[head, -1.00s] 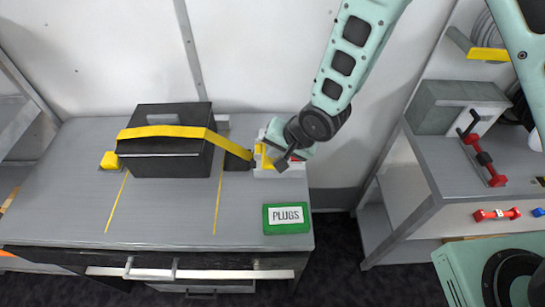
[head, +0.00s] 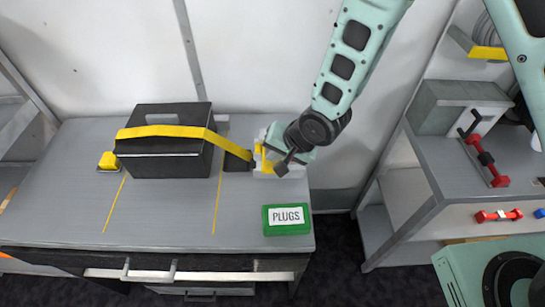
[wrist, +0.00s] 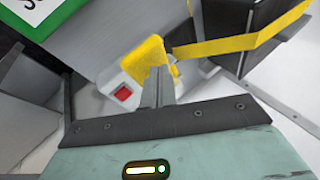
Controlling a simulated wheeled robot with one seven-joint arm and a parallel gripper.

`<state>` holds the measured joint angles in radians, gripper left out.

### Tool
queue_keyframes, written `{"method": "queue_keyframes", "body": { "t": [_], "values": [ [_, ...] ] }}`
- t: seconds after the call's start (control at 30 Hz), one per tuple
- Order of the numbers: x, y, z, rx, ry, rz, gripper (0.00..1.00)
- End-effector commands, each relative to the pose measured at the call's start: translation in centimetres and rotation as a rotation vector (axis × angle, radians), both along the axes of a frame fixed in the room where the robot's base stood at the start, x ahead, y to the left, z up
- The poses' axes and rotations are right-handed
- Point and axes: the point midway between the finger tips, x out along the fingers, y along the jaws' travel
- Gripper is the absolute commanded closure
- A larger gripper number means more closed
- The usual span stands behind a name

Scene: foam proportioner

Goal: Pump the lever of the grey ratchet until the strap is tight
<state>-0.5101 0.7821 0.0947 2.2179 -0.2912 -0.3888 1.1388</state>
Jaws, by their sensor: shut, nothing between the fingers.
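The grey ratchet (head: 264,173) sits at the right end of the bench, partly hidden by my gripper. In the wrist view its pale body (wrist: 122,92) has a red square on it. Its yellow lever (wrist: 148,58) lies right by my fingertips; I cannot tell whether they touch. The yellow strap (head: 170,131) runs over a black box (head: 165,163) and down to the ratchet. My gripper (head: 272,158) is at the ratchet, and it also shows in the wrist view (wrist: 157,82), with its fingers together and nothing held between them.
A green box labelled PLUGS (head: 287,219) stands at the bench's front right corner. A yellow anchor (head: 107,161) is left of the black box. A second bench (head: 455,185) with red parts stands to the right, across a gap.

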Motion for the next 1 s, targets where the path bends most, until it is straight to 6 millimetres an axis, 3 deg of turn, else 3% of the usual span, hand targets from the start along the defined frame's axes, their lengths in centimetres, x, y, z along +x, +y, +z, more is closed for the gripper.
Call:
{"method": "queue_keyframes", "body": {
  "t": [1.0],
  "values": [
    [-0.5,0.0,-1.2,-0.001,0.002,0.002,1.0]
  ]
}}
